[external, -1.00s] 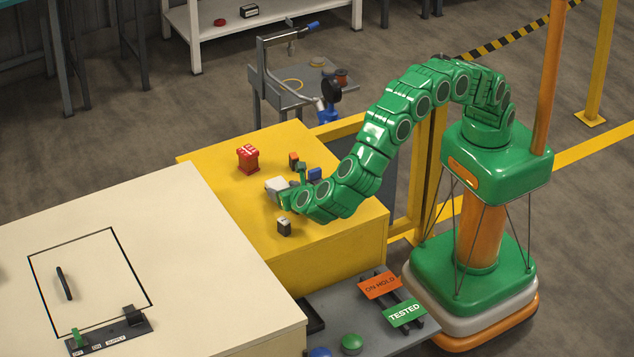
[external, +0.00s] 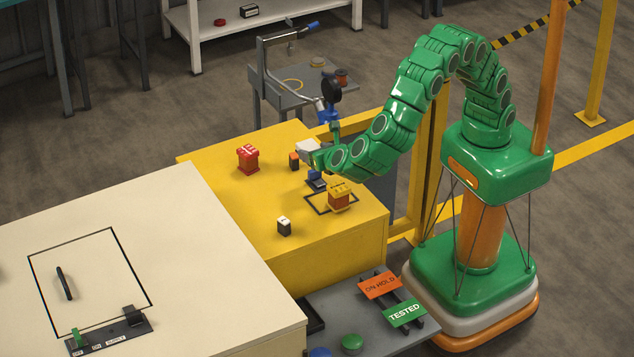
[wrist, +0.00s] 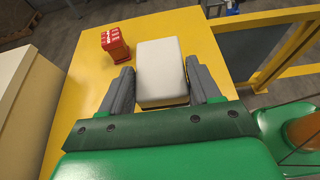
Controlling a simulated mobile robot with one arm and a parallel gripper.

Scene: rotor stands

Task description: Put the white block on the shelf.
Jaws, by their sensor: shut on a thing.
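My gripper (external: 316,155) is shut on the white block (external: 307,146) and holds it above the yellow table (external: 240,190). In the wrist view the white block (wrist: 162,68) lies between the two grey fingers of my gripper (wrist: 160,80), one on each side. A white shelf unit (external: 240,27) stands on the floor at the back, beyond the table and away from my gripper. Its top edge is cut off in the external view.
A grey stand (external: 290,90) with a bent arm lies between table and shelf.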

